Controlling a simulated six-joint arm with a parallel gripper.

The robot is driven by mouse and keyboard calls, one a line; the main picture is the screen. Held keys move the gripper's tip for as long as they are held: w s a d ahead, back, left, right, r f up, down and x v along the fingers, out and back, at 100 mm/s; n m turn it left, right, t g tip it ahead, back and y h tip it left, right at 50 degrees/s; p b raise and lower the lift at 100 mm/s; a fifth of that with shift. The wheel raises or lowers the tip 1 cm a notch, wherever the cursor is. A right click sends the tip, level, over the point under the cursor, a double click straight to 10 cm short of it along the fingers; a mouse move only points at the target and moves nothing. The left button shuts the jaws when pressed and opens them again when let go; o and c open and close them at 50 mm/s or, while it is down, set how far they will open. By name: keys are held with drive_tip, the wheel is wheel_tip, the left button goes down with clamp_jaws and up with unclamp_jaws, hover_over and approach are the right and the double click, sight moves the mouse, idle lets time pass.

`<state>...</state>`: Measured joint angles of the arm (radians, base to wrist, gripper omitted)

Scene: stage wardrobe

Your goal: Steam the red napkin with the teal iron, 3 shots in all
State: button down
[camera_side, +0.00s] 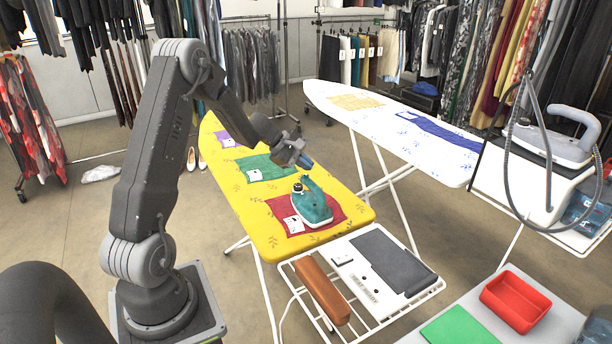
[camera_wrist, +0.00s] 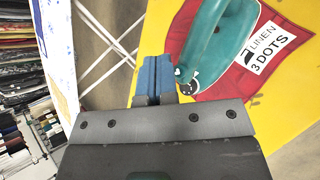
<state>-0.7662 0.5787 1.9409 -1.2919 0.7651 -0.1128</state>
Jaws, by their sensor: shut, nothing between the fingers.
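The teal iron (camera_side: 313,204) stands flat on the red napkin (camera_side: 281,211) near the front end of the yellow ironing board (camera_side: 270,246). In the wrist view the teal iron (camera_wrist: 215,40) lies just to the right of my fingertips, and a white label reading "LINEN 3 DOTS" is on the red napkin (camera_wrist: 245,84). My gripper (camera_side: 300,160) is above and behind the iron in the side view, apart from it as far as I can see. Its blue fingers (camera_wrist: 156,75) are shut together with nothing between them. The iron's soleplate and the cloth beneath it are hidden.
A green napkin (camera_side: 262,168) and a purple one (camera_side: 225,139) lie further back on the yellow board. A rack with a grey pad (camera_side: 385,262) and a brown roll (camera_side: 321,290) adjoins its front. A white board (camera_side: 340,92) and a grey iron (camera_side: 550,143) stand right.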

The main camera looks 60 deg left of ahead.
sight(305, 176)
drive_tip(key=shift+f, duration=0.15)
idle(0.5)
drive_tip(key=shift+f, duration=0.3)
drive_tip(key=shift+f, duration=0.4)
idle(0.6)
idle(0.4)
drive_tip(key=shift+r, duration=0.85)
drive_tip(key=shift+r, duration=2.55)
idle(0.4)
